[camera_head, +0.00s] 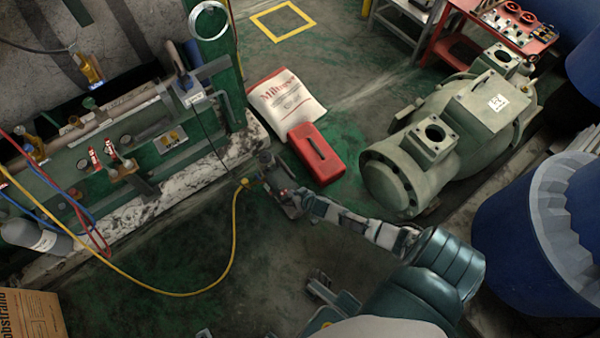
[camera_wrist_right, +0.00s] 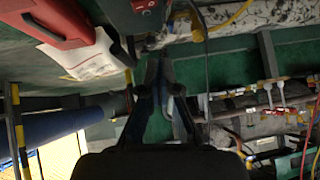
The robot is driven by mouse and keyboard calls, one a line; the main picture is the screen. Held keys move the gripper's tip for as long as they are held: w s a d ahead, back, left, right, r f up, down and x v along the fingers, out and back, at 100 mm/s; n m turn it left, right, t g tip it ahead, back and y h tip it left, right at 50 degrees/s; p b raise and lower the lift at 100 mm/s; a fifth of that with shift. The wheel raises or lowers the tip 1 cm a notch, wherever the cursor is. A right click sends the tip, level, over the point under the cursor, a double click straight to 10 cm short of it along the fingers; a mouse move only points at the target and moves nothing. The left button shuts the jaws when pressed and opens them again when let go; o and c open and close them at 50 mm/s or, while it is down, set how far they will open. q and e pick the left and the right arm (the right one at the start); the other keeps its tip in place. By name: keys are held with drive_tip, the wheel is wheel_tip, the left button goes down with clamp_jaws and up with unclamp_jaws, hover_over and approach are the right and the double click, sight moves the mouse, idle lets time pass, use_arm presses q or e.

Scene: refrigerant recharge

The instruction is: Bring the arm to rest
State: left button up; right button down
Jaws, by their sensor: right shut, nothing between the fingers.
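My right arm reaches from the lower right of the head view toward the green machine (camera_head: 130,150). My right gripper (camera_head: 264,160) is at the machine's right end, beside the red box. In the right wrist view the dark fingers of my right gripper (camera_wrist_right: 161,72) are together and hold nothing. The yellow hose (camera_head: 233,235) has an end close to the gripper in the head view; I cannot tell whether they touch.
A red box (camera_head: 317,153) and a white bag (camera_head: 287,97) lie on the floor just beyond the gripper. A large grey-green compressor (camera_head: 440,135) and a blue drum (camera_head: 510,235) stand at right. A grey cylinder (camera_head: 28,235) is at left. Floor between machine and compressor is partly free.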

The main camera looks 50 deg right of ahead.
drive_tip(key=shift+s+r, duration=0.1)
drive_tip(key=shift+s, duration=0.15)
idle(0.4)
